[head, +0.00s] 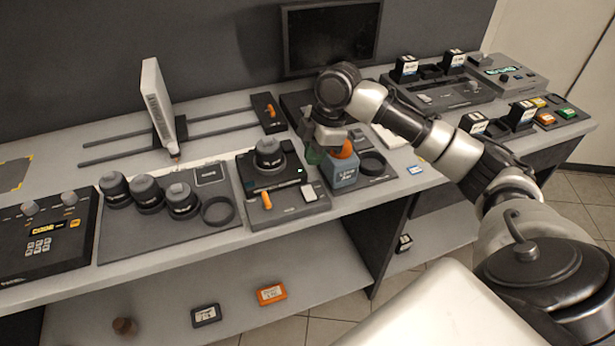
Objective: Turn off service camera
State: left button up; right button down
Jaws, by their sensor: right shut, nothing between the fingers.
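The camera (272,172) is a black box with a round grey-topped lens on top, seated on a grey base with an orange lever (266,201) and a white block (308,193) at its front. A small green light shows at its right edge. I cannot tell whether the fingers touch anything. My left gripper is not in view.
Several lenses (148,194) stand on a dark mat to the left, beside an empty ring. A control panel (45,239) is at far left. A white upright panel (158,100) stands on rails behind. A dark monitor (331,37) is at the back. Chargers and batteries (478,124) are at right.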

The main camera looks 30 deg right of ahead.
aim_at(306, 189)
jog(key=d+r, duration=0.1)
jog(key=r, duration=0.1)
jog(key=d+r, duration=0.1)
jog(key=shift+w+d+r, duration=0.2)
jog(key=shift+d+r, duration=0.15)
jog(key=shift+d, duration=0.05)
jog(key=shift+w, duration=0.1)
jog(key=x, duration=0.4)
jog(key=p+x, duration=0.1)
jog(key=x, duration=0.3)
jog(key=p+x, duration=0.1)
jog(key=x, duration=0.4)
jog(key=shift+d, duration=0.25)
jog(key=shift+f, duration=0.6)
